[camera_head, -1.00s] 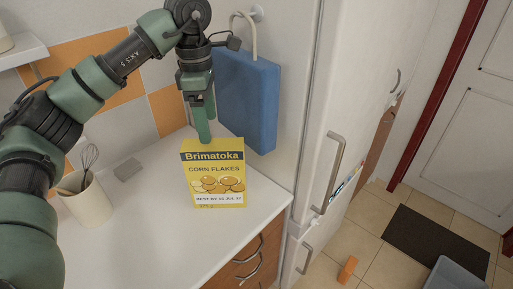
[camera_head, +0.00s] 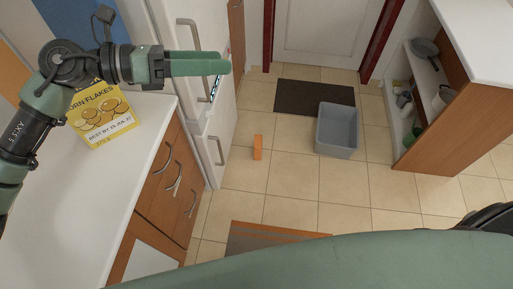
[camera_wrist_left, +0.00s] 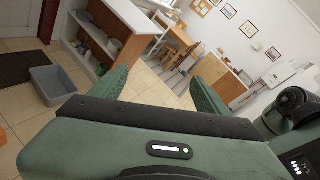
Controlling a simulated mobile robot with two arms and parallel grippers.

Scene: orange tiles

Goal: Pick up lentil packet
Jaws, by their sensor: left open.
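A small orange packet (camera_head: 257,147) stands or lies on the tiled floor, in front of the fridge; it may be the lentil packet, but no label is readable. It is also partly in view at the left edge of the left wrist view (camera_wrist_left: 2,137). My left gripper (camera_head: 228,66) is open and empty, its fingers pointing right, up near the fridge front and well apart from the packet. Its two spread fingers show in the left wrist view (camera_wrist_left: 160,82). My right gripper is not in view.
A corn flakes box (camera_head: 101,116) stands on the white counter (camera_head: 60,205) beside the fridge (camera_head: 205,100). A grey bin (camera_head: 337,131) and a dark mat (camera_head: 300,96) are on the floor. An open shelf unit (camera_head: 440,130) is at right. The floor between is clear.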

